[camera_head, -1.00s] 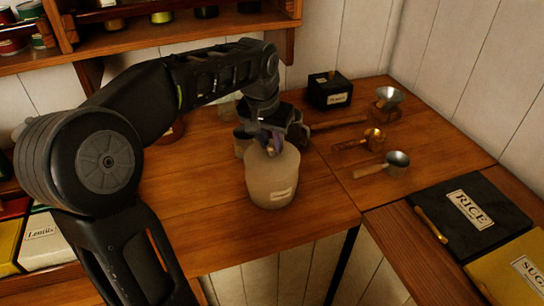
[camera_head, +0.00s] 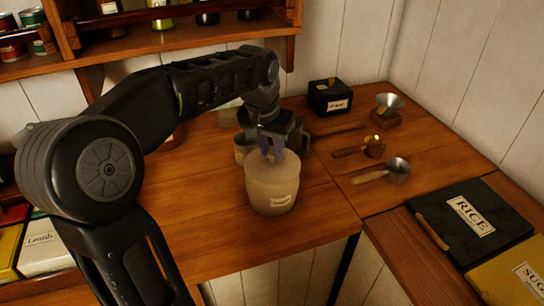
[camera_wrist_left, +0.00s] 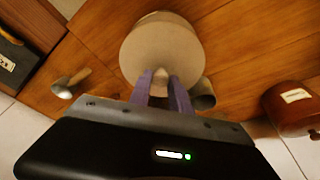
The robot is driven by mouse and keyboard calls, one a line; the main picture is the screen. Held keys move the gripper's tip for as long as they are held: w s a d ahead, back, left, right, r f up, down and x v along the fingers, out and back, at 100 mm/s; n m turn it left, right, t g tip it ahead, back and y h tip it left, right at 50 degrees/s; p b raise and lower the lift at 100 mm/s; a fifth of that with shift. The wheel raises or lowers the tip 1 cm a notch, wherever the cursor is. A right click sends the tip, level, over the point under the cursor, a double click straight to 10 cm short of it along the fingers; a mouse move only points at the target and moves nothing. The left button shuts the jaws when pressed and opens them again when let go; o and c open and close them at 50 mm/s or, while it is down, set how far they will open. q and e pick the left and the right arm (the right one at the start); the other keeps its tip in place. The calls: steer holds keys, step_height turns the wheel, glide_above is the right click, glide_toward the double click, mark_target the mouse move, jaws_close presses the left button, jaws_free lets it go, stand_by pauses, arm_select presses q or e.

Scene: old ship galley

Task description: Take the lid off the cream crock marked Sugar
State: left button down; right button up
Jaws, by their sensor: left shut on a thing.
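The cream crock (camera_head: 272,190) stands upright on the wooden counter, with a small label on its front too blurred to read. Its pale round lid (camera_wrist_left: 160,45) fills the top middle of the left wrist view, with a small knob (camera_wrist_left: 160,80) at its near side. My left gripper (camera_head: 272,151) reaches down over the crock from behind. Its purple fingers (camera_wrist_left: 161,88) are shut on the lid's knob. The lid appears to sit on the crock; I see no clear gap beneath it. My right gripper is out of view.
A metal cup (camera_head: 241,149) stands close behind the crock. A black labelled box (camera_head: 330,97), a funnel (camera_head: 388,103), a brass scoop (camera_head: 374,148) and a metal scoop (camera_head: 396,168) are to the right. A black Rice bin (camera_head: 475,220) lies front right. Counter left of the crock is clear.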

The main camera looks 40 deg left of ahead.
mark_target(272, 153)
arm_select(q)
step_height(272, 153, up, 10)
stand_by(0.5)
stand_by(0.6)
